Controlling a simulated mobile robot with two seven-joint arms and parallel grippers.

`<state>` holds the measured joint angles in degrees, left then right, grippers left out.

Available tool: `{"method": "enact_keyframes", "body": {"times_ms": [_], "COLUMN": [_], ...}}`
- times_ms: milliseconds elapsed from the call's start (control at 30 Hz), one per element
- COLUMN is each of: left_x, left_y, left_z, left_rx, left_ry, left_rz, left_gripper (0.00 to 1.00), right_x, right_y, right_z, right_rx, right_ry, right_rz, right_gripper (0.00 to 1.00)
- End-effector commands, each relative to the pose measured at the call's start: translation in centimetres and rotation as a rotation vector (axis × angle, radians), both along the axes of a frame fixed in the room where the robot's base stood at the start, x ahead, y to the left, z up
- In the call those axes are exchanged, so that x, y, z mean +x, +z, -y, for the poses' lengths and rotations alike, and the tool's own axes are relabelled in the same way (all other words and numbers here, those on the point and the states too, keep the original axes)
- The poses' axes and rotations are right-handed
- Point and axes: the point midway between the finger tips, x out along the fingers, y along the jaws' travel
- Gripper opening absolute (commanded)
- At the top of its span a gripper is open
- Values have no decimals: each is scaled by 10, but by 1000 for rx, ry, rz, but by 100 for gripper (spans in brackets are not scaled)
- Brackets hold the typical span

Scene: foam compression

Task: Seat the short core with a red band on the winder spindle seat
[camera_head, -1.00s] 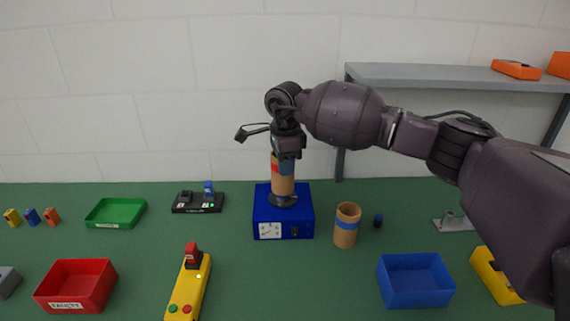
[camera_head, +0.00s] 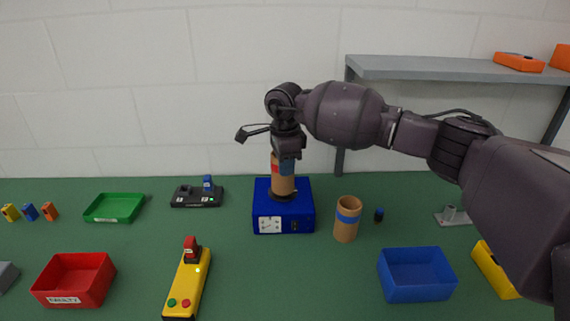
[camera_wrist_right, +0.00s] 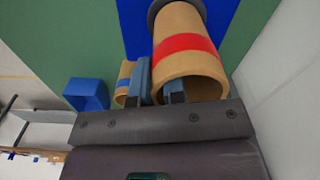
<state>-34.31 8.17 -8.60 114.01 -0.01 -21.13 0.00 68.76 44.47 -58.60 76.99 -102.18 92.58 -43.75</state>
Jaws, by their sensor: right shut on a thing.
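The short cardboard core with a red band (camera_head: 283,185) is upright over the dark round spindle seat (camera_head: 282,196) on top of the blue winder (camera_head: 267,224). My right gripper (camera_head: 287,165) is above it and shut on its upper rim. In the right wrist view the gripper (camera_wrist_right: 158,87) seems to pinch the core wall, one finger inside the open end and one outside. There the red-banded core (camera_wrist_right: 184,43) reaches down to the dark seat (camera_wrist_right: 153,12). Whether its hidden lower end is fully down cannot be told. My left gripper is not in view.
A blue bin (camera_head: 416,289), red bin (camera_head: 75,293), green tray (camera_head: 113,219) and yellow control box (camera_head: 187,285) lie around. A grey shelf (camera_head: 440,68) is behind.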

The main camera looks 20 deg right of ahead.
Motion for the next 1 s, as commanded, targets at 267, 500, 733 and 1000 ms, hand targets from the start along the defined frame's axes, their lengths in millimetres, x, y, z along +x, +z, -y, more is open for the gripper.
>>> {"method": "enact_keyframes", "body": {"times_ms": [267,500,733,1000], "left_x": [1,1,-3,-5], "left_y": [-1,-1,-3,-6], "left_z": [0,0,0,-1], "left_rx": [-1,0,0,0], "left_ry": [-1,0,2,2], "left_rz": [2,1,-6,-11], "left_gripper": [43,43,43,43], "right_x": [0,0,1,0], "right_y": [-3,-3,14,64], "right_z": [0,0,0,0], "right_rx": [0,0,1,1], "right_ry": [0,0,-1,0], "right_rz": [0,-1,2,4], "right_gripper": [36,41,41,41]}}
